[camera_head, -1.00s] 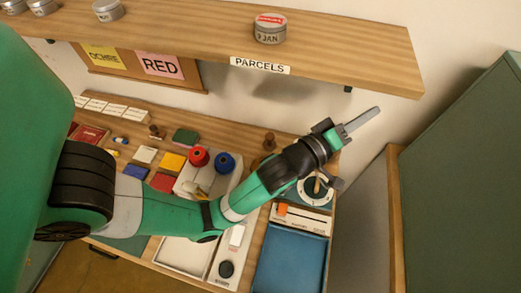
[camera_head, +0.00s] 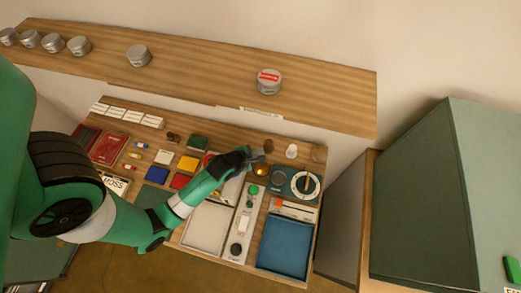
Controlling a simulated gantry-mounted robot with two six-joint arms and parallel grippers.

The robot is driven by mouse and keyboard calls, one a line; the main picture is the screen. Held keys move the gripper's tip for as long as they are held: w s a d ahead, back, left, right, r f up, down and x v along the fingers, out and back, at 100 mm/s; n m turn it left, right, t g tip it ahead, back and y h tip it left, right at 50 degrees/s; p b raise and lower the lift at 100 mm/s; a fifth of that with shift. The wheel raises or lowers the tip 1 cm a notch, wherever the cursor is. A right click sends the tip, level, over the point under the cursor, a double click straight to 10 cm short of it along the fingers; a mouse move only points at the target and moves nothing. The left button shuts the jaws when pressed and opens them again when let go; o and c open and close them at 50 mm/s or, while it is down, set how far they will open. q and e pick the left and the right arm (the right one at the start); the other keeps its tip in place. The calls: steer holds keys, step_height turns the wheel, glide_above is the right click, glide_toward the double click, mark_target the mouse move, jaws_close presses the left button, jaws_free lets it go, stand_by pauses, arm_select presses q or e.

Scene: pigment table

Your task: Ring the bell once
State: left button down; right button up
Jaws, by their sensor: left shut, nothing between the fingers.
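A small brass dome that looks like the bell (camera_head: 261,170) stands near the back of the table in the camera_head view, left of a dark green round object. My left gripper (camera_head: 259,156) is shut and empty. Its fingertips are at the upper edge of the brass dome in the picture. I cannot tell whether they touch it or hover above or behind it. My left arm reaches in from the left across the table and hides part of it. My right gripper is not in view.
A white dial (camera_head: 305,185) is right of the bell. A panel with a green button (camera_head: 253,190) is in front. A blue tray (camera_head: 285,247) and a white tray (camera_head: 207,228) lie nearer. A wooden shelf (camera_head: 200,72) with several tins overhangs the back. A green cabinet (camera_head: 420,200) stands right.

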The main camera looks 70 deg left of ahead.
arm_select(q)
steer(key=b, duration=0.8)
glide_above(259, 166)
step_height(259, 166, down, 8)
steer(key=shift+r, duration=0.25)
steer(key=shift+f, duration=0.65)
steer(key=shift+f+b, duration=0.1)
steer(key=shift+b, duration=0.2)
stand_by(0.7)
steer(key=shift+f, duration=0.3)
steer(key=shift+f+b, duration=0.6)
stand_by(0.6)
steer(key=shift+r, duration=0.1)
steer(key=shift+r+p, duration=0.9)
steer(key=shift+p, duration=0.2)
steer(key=shift+r, duration=0.15)
